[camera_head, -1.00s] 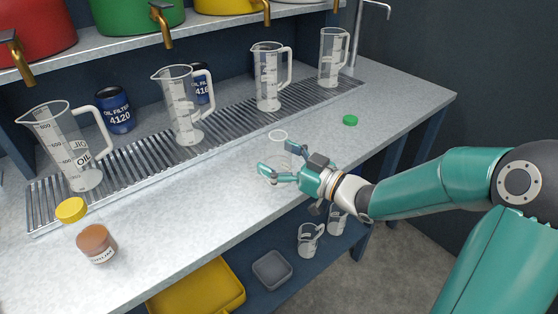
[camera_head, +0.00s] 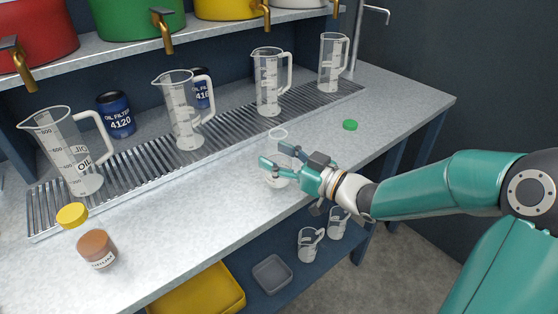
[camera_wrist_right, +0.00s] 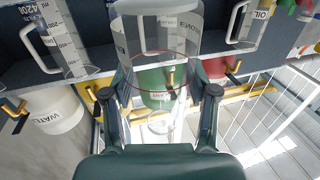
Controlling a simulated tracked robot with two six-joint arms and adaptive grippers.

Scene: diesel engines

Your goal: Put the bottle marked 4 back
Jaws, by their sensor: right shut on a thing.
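My right gripper (camera_head: 280,160) is shut on a clear, empty-looking bottle (camera_head: 278,181) near the middle of the worktop. The bottle's round rim shows above the fingers in the head view; its base looks to be at or just above the worktop, I cannot tell which. In the right wrist view the clear bottle (camera_wrist_right: 158,35) stands between the two fingers (camera_wrist_right: 158,105), with dark lettering on its wall. No number 4 is readable on it. A small jar with brown contents (camera_head: 97,250) stands at the front left. My left gripper is not in view.
Several clear measuring jugs (camera_head: 268,82) stand on the metal grating (camera_head: 226,131) behind. A yellow cap (camera_head: 72,215) lies by the brown jar and a green cap (camera_head: 350,125) at the right. Blue oil filters (camera_head: 116,115) stand behind the jugs. Taps (camera_head: 162,30) overhang the grating.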

